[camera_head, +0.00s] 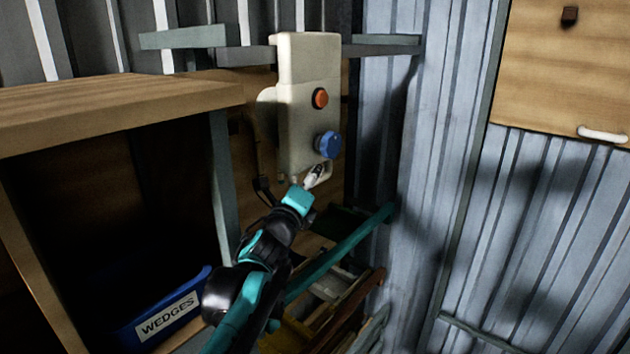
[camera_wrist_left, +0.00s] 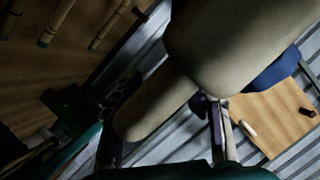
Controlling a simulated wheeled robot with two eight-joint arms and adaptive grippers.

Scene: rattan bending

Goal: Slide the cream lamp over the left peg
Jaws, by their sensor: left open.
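A cream body (camera_head: 310,100), which I take for the cream lamp, is upright in front of the grey horizontal bars. It carries an orange button and a blue knob (camera_head: 328,145). My left gripper (camera_head: 316,176) is open at its lower end. In the left wrist view the cream body (camera_wrist_left: 235,50) fills the upper middle, and a rounded cream part reaches down between my fingers (camera_wrist_left: 165,140). I cannot tell whether they touch it. I cannot make out a left peg with certainty. My right gripper is not in view.
A wooden shelf (camera_head: 110,105) stands at the left, with a blue bin (camera_head: 165,315) labelled WEDGES below. A grey bar (camera_head: 385,49) shows behind the cream body. A wooden panel (camera_head: 575,75) with a white handle hangs on the corrugated wall at right. Teal rails cross below.

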